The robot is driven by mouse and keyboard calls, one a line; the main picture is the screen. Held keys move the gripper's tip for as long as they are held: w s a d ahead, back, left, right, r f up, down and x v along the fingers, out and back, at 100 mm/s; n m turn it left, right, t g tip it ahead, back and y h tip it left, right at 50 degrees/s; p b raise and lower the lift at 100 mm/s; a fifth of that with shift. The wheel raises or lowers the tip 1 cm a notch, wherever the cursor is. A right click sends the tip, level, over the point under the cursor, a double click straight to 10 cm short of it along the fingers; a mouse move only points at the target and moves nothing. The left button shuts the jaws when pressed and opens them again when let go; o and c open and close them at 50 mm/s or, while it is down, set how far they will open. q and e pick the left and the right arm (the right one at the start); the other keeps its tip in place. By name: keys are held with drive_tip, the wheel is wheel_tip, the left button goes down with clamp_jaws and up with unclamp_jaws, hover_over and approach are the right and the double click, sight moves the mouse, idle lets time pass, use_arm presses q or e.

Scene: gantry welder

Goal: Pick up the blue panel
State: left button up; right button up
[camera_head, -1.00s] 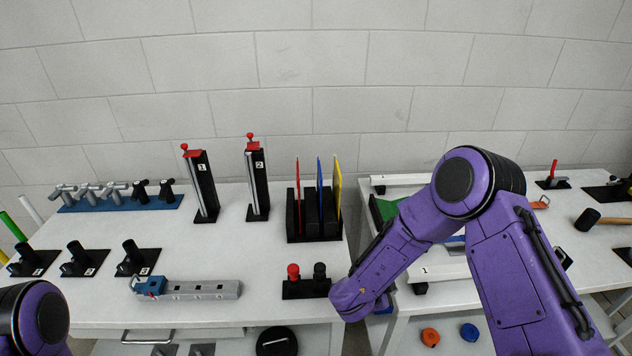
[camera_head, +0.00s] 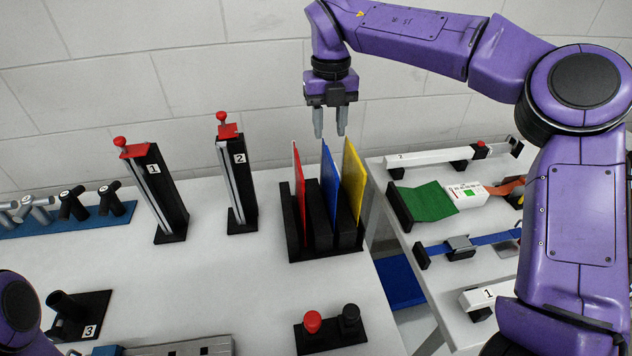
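The blue panel (camera_head: 329,182) stands upright in the middle of a black slotted rack (camera_head: 320,243). A red panel (camera_head: 299,197) stands to its left and a yellow panel (camera_head: 352,178) to its right in the same rack. My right gripper (camera_head: 330,135) points down just above the top of the blue panel. Its two fingers are apart with nothing seen between them. The lower part of the blue panel is hidden in the rack. My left gripper is out of view; only a bit of my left arm shows at the left edge.
Two black towers with red tops, tower 1 (camera_head: 160,190) and tower 2 (camera_head: 239,184), stand left of the rack. Red and black knobs on a base (camera_head: 330,333) sit in front. A second table with a green piece (camera_head: 428,203) lies right, past a gap.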

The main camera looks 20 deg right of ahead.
sight(330, 155)
drive_tip(key=shift+w+f, duration=0.1)
drive_tip(key=shift+f, duration=0.35)
drive_tip(key=f+p, duration=0.1)
drive_tip(key=f, duration=0.5)
drive_tip(key=f+p, duration=0.1)
drive_tip(key=f, duration=0.2)
drive_tip(key=shift+s+p, duration=0.3)
drive_tip(key=shift+s, duration=0.1)
clamp_jaws()
